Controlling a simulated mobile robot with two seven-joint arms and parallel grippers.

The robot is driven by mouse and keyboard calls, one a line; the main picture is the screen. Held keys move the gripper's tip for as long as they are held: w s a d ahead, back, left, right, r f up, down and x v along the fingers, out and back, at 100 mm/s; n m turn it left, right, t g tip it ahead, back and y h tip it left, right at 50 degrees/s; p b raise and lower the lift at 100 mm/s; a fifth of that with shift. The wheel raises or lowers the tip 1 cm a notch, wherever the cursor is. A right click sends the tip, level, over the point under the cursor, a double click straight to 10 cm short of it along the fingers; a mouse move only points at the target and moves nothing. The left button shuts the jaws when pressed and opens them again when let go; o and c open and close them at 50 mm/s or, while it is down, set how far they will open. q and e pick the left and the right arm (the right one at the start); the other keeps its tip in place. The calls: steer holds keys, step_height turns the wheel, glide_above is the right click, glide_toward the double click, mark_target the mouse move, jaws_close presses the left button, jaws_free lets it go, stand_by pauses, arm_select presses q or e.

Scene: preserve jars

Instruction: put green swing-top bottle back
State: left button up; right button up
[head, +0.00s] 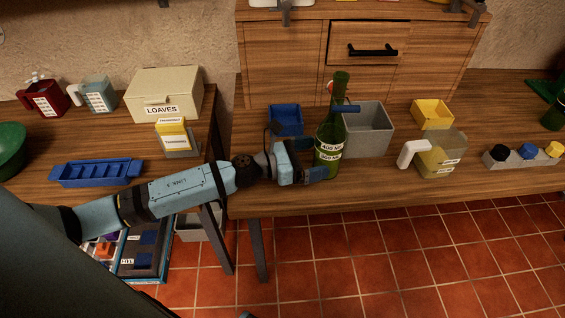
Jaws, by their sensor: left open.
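The green swing-top bottle (328,133) stands upright on the wooden bench, in front of a grey bin, with a white label reading 400 around its middle. Its red and white stopper shows near the neck. My left gripper (313,160) reaches in from the left, open, with its fingers at the bottle's lower left side. One dark blue finger overlaps the lower part of the bottle in the picture. I cannot tell whether the fingers touch it. My right gripper is out of view.
A blue bin (286,118) and grey bin (369,133) stand behind. A jug (442,155) and yellow bin (433,113) stand to the right. Another green bottle (555,113) is cut off at the right edge. A drawer cabinet (281,62) backs the bench.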

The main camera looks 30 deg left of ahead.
arm_select(q)
steer(key=b+v, duration=0.2)
steer(key=v, duration=0.8)
steer(key=shift+d+r, duration=0.15)
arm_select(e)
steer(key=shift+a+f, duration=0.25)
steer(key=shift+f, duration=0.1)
arm_select(q)
steer(key=shift+s, duration=0.1)
